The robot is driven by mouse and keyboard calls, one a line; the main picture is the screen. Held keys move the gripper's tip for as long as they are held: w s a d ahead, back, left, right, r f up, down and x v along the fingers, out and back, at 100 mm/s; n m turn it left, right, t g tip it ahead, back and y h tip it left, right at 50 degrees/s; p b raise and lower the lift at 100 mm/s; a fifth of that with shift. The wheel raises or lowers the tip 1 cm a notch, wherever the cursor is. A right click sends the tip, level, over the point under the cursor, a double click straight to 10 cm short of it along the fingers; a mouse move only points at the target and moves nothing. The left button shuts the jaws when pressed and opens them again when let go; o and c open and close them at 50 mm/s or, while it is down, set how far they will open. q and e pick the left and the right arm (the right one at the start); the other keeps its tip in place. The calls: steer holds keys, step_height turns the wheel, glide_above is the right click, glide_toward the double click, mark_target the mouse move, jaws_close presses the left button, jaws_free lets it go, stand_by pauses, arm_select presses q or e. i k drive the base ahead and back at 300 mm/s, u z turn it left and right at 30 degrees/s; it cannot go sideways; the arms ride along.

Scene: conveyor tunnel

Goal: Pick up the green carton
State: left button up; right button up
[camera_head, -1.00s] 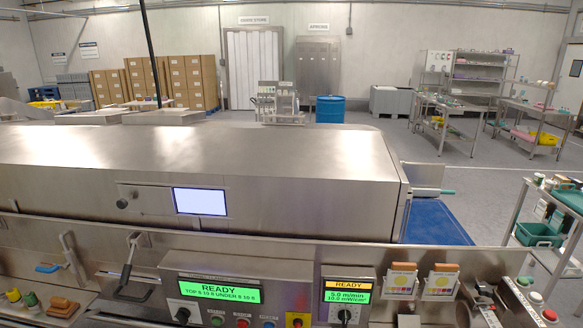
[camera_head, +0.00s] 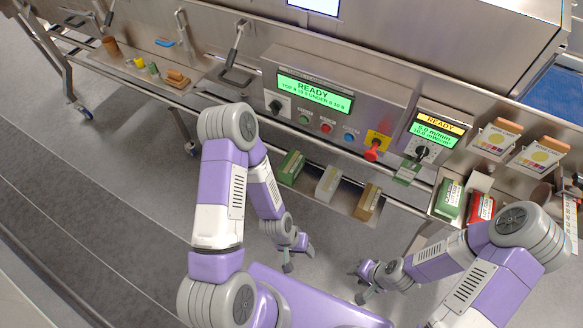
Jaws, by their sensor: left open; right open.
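A green carton (camera_head: 290,167) stands at the left end of a low shelf under the machine's front panel. Another green carton (camera_head: 448,200) stands in a tray at the right, beside a red box (camera_head: 481,208). I cannot tell which of the two the task names. My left gripper (camera_head: 299,259) is open and empty, low in front of the shelf and apart from both cartons. My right gripper (camera_head: 357,284) is open and empty, to the right of the left one and also apart from the cartons.
A white box (camera_head: 328,184) and a brown box (camera_head: 367,201) share the low shelf. The control panel (camera_head: 335,104) and a red knob (camera_head: 373,150) jut out above it. A small green-topped item (camera_head: 406,173) sits under the right display. Open grey floor (camera_head: 140,190) lies at the left.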

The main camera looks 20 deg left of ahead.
mark_target(288, 172)
steer(key=u, duration=2.85)
steer(key=i, duration=2.3)
steer(key=z, duration=3.1)
steer(key=i, duration=0.5)
steer(key=z, duration=0.05)
